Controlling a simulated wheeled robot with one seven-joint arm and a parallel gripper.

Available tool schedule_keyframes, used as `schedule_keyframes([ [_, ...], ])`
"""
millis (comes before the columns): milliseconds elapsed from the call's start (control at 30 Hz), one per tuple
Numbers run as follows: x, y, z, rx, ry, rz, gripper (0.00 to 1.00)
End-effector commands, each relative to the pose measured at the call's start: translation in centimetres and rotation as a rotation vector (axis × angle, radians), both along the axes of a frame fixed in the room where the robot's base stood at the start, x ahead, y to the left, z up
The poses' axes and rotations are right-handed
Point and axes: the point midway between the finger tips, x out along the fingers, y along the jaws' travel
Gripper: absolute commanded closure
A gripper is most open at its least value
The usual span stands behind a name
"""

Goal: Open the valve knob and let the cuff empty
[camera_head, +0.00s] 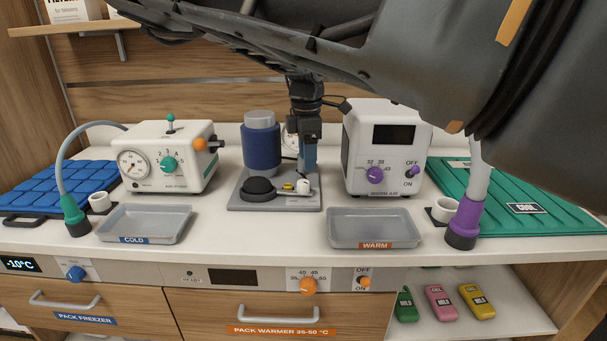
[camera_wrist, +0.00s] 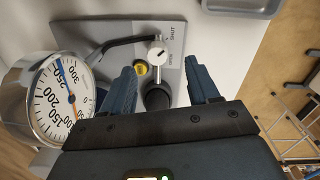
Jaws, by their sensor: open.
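The white valve knob (camera_wrist: 158,53) stands on a grey base plate (camera_head: 270,203), beside printed SHUT and OPEN labels; its exact setting is hard to tell. It also shows in the head view (camera_head: 303,187). A blue cuff (camera_head: 262,150) is wrapped around a grey cylinder on the plate. A black bulb (camera_wrist: 157,98) and a yellow button (camera_wrist: 140,68) are near the knob. A round gauge (camera_wrist: 60,100) shows a blue and an orange pointer; the reading is unclear. My gripper (camera_wrist: 160,68) is open and empty, its fingers on either side of the knob in the wrist view, apparently not touching it.
A cold tray (camera_head: 145,224) and a warm tray (camera_head: 374,230) lie in front. A white pump box (camera_head: 168,178) stands left, and a warm-air box (camera_head: 360,140) stands close right of my gripper. A dark hose (camera_wrist: 125,43) runs to the knob area.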

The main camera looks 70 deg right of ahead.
Motion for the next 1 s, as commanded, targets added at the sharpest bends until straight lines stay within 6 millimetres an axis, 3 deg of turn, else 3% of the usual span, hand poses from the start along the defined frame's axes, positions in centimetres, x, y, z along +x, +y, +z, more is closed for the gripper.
schedule_keyframes([
  [167,0.9,0.4,-0.5,0.014,-0.028,-0.002,0.40],
  [600,1.0,0.1,-6.5,0.013,-0.028,-0.001,0.40],
  [1000,1.0,0.1,-7.4,0.011,-0.028,-0.002,0.40],
])
